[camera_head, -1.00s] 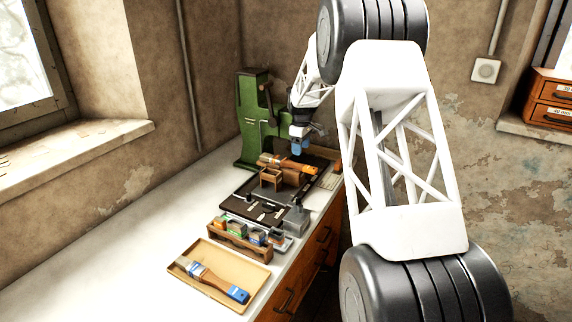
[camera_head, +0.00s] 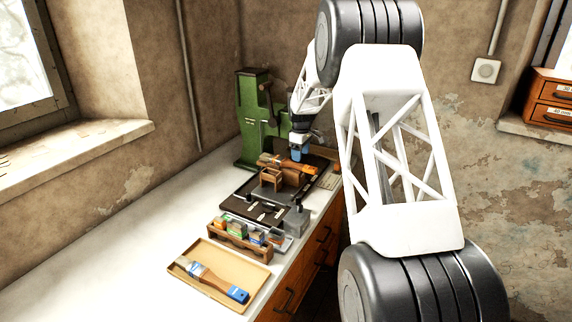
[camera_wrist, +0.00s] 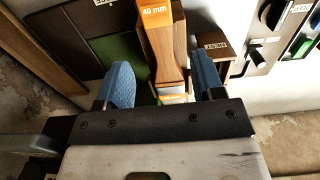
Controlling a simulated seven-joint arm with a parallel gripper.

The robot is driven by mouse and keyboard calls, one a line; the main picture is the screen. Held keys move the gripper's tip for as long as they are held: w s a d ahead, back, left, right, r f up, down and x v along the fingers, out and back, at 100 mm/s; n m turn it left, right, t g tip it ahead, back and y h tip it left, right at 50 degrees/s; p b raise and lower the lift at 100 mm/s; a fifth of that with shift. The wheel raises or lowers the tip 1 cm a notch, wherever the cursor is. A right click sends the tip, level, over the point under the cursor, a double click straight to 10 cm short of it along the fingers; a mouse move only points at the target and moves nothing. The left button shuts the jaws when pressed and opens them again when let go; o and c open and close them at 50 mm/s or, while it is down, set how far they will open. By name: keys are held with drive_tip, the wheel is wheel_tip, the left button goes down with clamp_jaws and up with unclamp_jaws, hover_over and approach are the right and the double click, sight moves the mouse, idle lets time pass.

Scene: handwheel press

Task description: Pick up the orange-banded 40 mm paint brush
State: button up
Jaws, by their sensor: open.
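The orange-banded brush (camera_head: 303,168) lies raised on a small wooden rest (camera_head: 270,179), in front of the green press. In the wrist view the brush's orange end, marked "40 mm" (camera_wrist: 156,15), shows at the top edge, and brown wood runs from it down between my fingers. My gripper (camera_head: 301,153) is just above the brush in the head view. In the wrist view my gripper's blue fingertips (camera_wrist: 163,82) are spread, one on each side of the wood, with gaps visible. I cannot tell how far the fingertips reach down beside it.
A green handwheel press (camera_head: 252,120) stands behind. Nearer are a dark board (camera_head: 243,207), a wooden rack of small coloured items (camera_head: 236,245) and a tan tray (camera_head: 222,297) holding a blue-ended brush (camera_head: 215,281). The white bench top (camera_head: 130,250) is clear on the left.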

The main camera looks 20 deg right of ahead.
sight(300, 165)
drive_tip(key=shift+s+f, duration=0.15)
drive_tip(key=shift+f, duration=2.45)
drive_tip(key=shift+c, duration=0.2)
drive_tip(key=c, duration=1)
drive_tip(key=shift+c, duration=0.2)
drive_tip(key=shift+r, duration=0.2)
